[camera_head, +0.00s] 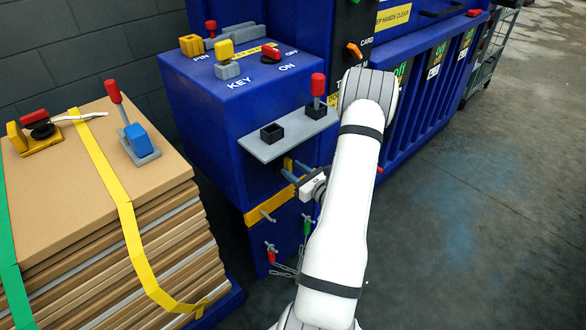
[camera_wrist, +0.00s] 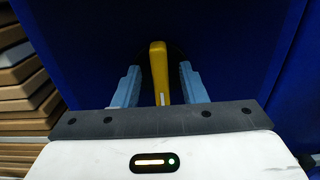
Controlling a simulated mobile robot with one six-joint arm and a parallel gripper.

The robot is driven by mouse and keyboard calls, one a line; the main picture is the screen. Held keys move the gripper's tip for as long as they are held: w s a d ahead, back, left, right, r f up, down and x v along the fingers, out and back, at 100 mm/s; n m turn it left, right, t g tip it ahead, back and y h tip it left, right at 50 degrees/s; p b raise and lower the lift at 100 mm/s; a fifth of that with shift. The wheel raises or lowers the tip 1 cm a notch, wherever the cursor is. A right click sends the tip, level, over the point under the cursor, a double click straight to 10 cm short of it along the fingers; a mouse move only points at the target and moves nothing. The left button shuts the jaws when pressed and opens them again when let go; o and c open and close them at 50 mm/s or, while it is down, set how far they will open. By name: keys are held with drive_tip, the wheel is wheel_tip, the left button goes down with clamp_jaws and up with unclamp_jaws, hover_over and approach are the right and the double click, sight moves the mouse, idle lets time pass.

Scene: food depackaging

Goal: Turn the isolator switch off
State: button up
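A yellow handle (camera_wrist: 158,62) on a dark round base stands out from the blue cabinet face in the wrist view. I take it for the isolator switch, though no label on it can be read. My gripper (camera_wrist: 158,80) is open, with one light blue finger on each side of the handle and narrow gaps left and right. In the head view my gripper (camera_head: 294,172) is at the cabinet front, below the grey shelf, and yellow parts show by its fingers. My arm and the shelf partly hide this spot.
The grey shelf (camera_head: 262,150) juts out just above my gripper, carrying a black socket and a red-knobbed lever (camera_head: 317,90). A yellow bar (camera_head: 268,207) is below. A strapped cardboard stack (camera_head: 150,180) stands left. Floor at right is clear.

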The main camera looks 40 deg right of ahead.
drive_tip(key=shift+w, duration=0.6)
clamp_jaws()
